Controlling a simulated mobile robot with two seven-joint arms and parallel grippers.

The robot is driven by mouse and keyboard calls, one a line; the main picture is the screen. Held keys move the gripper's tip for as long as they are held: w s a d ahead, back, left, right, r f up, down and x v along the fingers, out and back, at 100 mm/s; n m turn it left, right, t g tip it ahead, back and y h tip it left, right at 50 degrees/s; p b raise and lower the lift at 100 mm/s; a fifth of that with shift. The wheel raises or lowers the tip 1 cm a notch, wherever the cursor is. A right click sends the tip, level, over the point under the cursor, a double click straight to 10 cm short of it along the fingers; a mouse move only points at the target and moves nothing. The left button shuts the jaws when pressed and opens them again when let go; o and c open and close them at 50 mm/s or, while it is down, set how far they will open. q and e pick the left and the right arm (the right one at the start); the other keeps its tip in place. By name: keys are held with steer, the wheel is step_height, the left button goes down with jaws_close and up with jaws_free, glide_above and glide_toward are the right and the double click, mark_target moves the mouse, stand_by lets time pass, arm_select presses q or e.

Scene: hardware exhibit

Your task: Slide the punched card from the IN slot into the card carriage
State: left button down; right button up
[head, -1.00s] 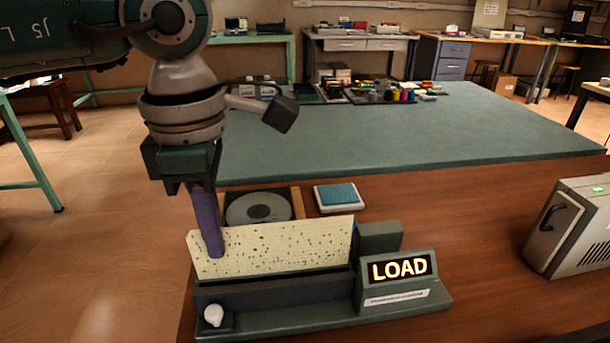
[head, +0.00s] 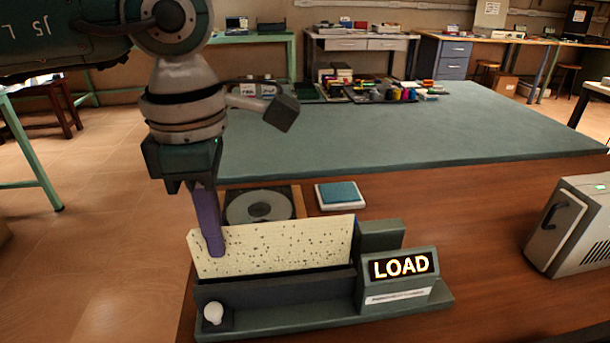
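The punched card (head: 290,247) is a cream sheet with many small dark holes. It stands on its long edge, its lower edge meeting or hidden behind a dark trough (head: 290,283) on a grey-green base. I cannot tell which part is the IN slot and which the carriage. A lit sign reading LOAD (head: 402,265) is at the right end. My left gripper (head: 214,247) points down at the card's left end, with a purple finger across its front face. The other finger is not visible, so I cannot tell whether it grips the card. My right gripper is not in view.
A white knob (head: 213,313) is at the base's front left. A reel in a box (head: 260,206) and a blue-topped pad (head: 340,196) lie behind the card. A grey metal case (head: 575,228) stands at right. The wood between sign and case is clear.

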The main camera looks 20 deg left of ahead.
mark_target(226, 276)
arm_select(q)
steer(key=shift+f, duration=0.15)
steer(key=shift+f+b, duration=1.9)
steer(key=c, duration=1)
jaws_free()
step_height(226, 276, up, 8)
steer(key=p, duration=0.6)
steer(key=shift+r, duration=0.15)
